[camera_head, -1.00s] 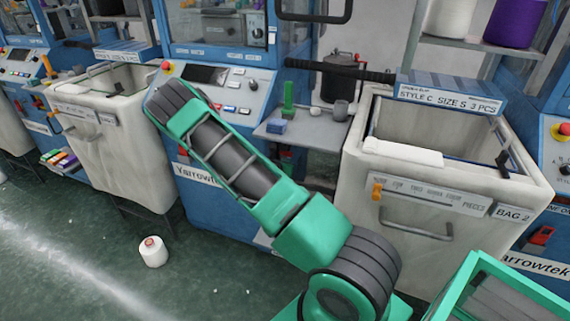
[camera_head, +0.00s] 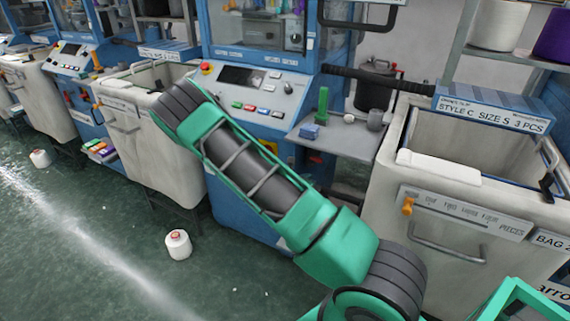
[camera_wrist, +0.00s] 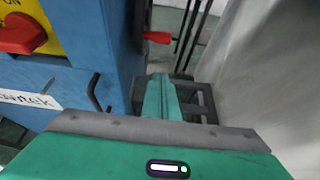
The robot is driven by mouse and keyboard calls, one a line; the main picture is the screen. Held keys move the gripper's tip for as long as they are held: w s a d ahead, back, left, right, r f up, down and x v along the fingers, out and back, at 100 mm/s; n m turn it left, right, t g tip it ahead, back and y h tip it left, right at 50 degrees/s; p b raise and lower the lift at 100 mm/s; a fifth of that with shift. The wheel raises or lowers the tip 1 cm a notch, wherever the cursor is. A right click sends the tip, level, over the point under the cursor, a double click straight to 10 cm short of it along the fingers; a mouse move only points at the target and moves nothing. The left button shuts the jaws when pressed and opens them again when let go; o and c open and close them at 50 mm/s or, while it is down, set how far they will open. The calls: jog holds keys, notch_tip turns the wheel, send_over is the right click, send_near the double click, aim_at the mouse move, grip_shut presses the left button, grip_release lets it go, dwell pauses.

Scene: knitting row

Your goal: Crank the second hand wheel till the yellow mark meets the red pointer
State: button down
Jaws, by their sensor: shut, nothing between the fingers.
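A red handle (camera_wrist: 158,37) sticks out from the right side of the blue machine (camera_wrist: 95,40) in the wrist view, beside a dark edge-on part that may be a hand wheel. A red patch (camera_head: 315,157) under the small shelf in the head view may be the same handle. My gripper (camera_wrist: 160,80) shows in the wrist view, shut and empty, below and apart from the red handle. In the head view my arm covers part of the machine front, and the gripper is hidden. I cannot make out the yellow mark or the red pointer.
A red switch on a yellow plate (camera_wrist: 20,33) is on the machine front. A pale bin (camera_wrist: 250,90) stands close on the right, leaving a narrow gap. A grey shelf (camera_head: 340,140) carries small items.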

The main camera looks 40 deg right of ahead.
jog(key=shift+s+r, duration=0.1)
jog(key=s+a+r+m+y, duration=0.4)
jog(key=s+a+r+m, duration=0.2)
jog(key=a+r+m, duration=0.25)
jog(key=s+a+r+m+g+y, duration=0.1)
jog(key=s+a+r+m+y, duration=0.3)
jog(key=s+a+r+m, duration=0.45)
jog(key=s+a+r+m+y, duration=0.35)
jog(key=a+r+m, duration=0.25)
jog(key=a+r, duration=0.5)
jog(key=s+d+f+m+g, duration=0.1)
jog(key=s+d+m+g, duration=0.1)
jog(key=s+d, duration=0.3)
jog(key=s+d+f+m+g, duration=0.1)
jog(key=s+d+m+g, duration=0.2)
jog(key=s, duration=0.9)
jog(key=d+m, duration=0.1)
jog(key=d, duration=0.2)
jog(key=shift+d+f+m, duration=0.15)
jog(key=shift+m, duration=0.25)
